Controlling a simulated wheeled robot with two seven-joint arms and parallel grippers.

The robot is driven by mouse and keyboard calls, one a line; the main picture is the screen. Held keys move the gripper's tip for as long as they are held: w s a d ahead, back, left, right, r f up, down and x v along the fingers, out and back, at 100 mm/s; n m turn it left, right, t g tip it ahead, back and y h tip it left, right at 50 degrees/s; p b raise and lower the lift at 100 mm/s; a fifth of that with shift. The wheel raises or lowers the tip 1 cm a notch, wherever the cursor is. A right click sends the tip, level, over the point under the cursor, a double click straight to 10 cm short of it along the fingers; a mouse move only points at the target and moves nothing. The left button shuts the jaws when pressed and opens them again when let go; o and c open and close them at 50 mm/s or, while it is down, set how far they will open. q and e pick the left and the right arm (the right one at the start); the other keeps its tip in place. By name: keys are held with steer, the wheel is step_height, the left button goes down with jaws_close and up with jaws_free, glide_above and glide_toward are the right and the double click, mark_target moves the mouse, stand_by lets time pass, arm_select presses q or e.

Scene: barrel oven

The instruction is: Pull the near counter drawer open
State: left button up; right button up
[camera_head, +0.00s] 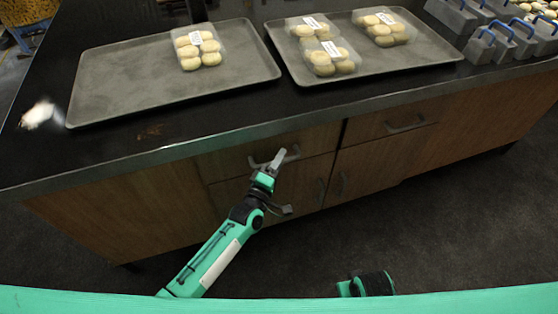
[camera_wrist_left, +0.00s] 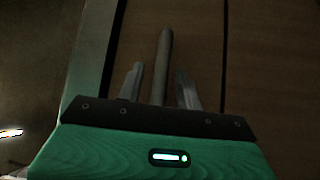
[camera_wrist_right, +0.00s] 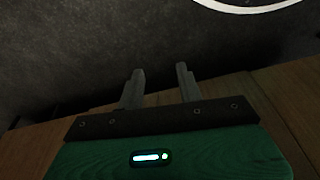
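The near counter drawer (camera_head: 229,163) is a wooden front under the dark counter's edge, and it looks shut. Its grey bar handle (camera_head: 292,153) is partly hidden by my left gripper (camera_head: 274,163). In the left wrist view the handle (camera_wrist_left: 164,55) runs between the two fingers of my left gripper (camera_wrist_left: 159,72). The fingers stand apart on either side of the bar, with a visible gap on each side. My right gripper (camera_wrist_right: 160,72) is open and empty, with dark floor beyond its fingers.
A second drawer handle (camera_head: 405,126) is to the right, with cabinet doors (camera_head: 367,170) below. On the counter are a left tray (camera_head: 125,85) and a right tray (camera_head: 400,62) with packed buns. The dark floor (camera_head: 440,230) in front is clear.

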arm_select(q)
jaws_close()
steer(key=shift+s, duration=0.15)
